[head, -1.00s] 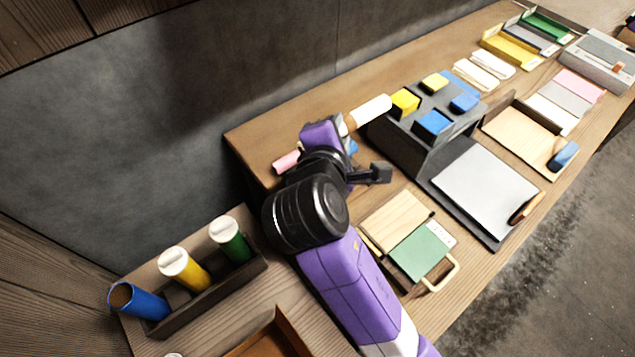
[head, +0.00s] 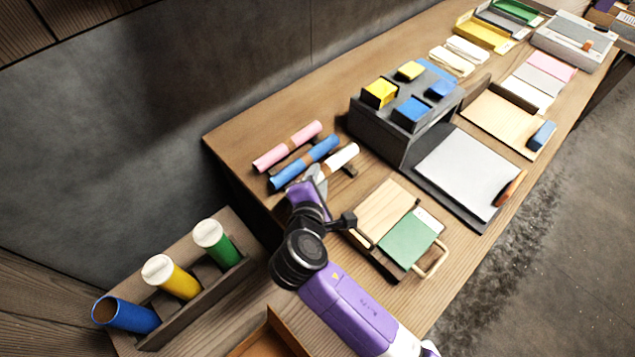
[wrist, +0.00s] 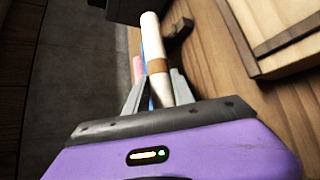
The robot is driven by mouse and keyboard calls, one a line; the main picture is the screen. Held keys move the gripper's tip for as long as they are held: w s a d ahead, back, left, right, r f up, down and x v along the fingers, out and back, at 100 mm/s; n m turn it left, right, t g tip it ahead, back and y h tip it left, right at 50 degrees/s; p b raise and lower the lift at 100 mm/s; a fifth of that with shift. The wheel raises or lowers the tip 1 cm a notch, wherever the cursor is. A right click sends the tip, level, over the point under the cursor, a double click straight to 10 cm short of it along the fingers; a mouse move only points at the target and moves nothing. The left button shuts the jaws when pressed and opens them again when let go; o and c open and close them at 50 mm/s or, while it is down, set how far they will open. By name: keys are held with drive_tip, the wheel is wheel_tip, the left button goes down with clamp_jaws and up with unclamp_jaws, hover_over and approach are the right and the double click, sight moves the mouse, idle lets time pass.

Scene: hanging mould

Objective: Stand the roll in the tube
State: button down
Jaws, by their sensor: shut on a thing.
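A white roll (head: 344,157) with a brown band is in my gripper (head: 317,180), which is shut on it near its lower end. In the wrist view the white roll (wrist: 151,42) runs away from between the two fingers (wrist: 160,88), its band just past the fingertips. At the lower left, a blue tube (head: 130,316) with a dark open mouth stands in a dark rack (head: 200,302). Beside it are a yellow tube (head: 182,284) and a green tube (head: 222,250), each topped with white. My gripper is well apart from the tubes.
A pink roll (head: 287,146) and a blue roll (head: 304,163) lie beside the held roll on the bench (head: 245,125). A dark block stand (head: 380,135) and a tray with a green panel (head: 408,240) are to the right. An orange-brown box (head: 270,340) is at the bottom.

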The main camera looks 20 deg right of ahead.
drive_tip(key=shift+f, duration=0.9)
drive_tip(key=shift+f, duration=0.25)
drive_tip(key=c, duration=1.3)
unclamp_jaws()
drive_tip(key=shift+c, duration=0.2)
drive_tip(key=shift+r, duration=0.1)
drive_tip(key=shift+r, duration=0.15)
drive_tip(key=v, duration=1.2)
